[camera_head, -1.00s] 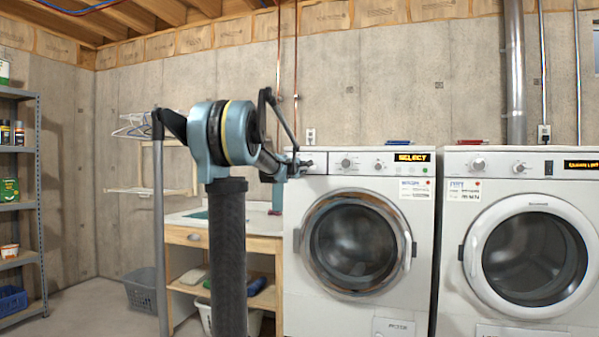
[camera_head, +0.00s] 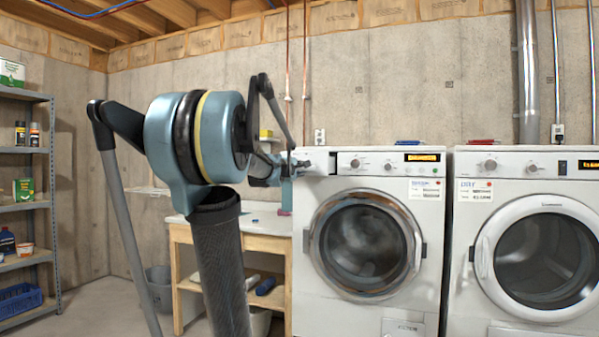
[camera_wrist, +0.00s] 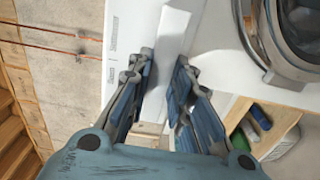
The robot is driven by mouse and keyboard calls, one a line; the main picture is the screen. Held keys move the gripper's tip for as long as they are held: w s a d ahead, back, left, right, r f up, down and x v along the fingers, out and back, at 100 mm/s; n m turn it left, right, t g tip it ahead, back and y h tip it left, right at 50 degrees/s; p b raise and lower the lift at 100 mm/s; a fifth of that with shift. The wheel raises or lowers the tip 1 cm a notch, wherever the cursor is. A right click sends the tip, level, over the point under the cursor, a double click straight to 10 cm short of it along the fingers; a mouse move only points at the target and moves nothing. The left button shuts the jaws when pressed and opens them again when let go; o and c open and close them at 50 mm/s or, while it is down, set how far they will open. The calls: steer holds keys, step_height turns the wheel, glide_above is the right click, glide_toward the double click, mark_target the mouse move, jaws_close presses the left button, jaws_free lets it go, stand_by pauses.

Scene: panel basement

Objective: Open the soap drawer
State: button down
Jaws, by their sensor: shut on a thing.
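The soap drawer (camera_head: 317,160) is at the upper left of the left washing machine (camera_head: 347,225). It stands out from the front panel, with a dark gap at its right edge. My gripper (camera_head: 287,167) is at the drawer's front end and shut on it. In the wrist view my gripper (camera_wrist: 165,78) has one finger on each side of a white part of the drawer (camera_wrist: 165,45). The fingers hide the exact grip. How far the drawer is out is hard to tell.
A second machine (camera_head: 538,170) stands to the right. A wooden table (camera_head: 262,243) with a white top is left of the washer, with things on its lower shelf. A grey shelf rack (camera_head: 28,207) is at the far left. Open floor (camera_head: 90,305) lies between rack and table.

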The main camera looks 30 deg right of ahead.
steer(key=shift+s+a+f, duration=0.15)
steer(key=shift+s+f, duration=0.05)
steer(key=shift+s, duration=0.05)
steer(key=c, duration=1.7)
jaws_free()
steer(key=shift+w+f, duration=0.1)
steer(key=shift+o, duration=0.9)
steer(key=shift+w+f, duration=0.15)
steer(key=shift+w, duration=0.15)
steer(key=shift+s+a+r, duration=0.1)
steer(key=shift+s+r, duration=0.15)
steer(key=shift+s, duration=0.05)
steer(key=v, duration=1.1)
steer(key=shift+a, duration=0.3)
steer(key=shift+s+f, duration=0.1)
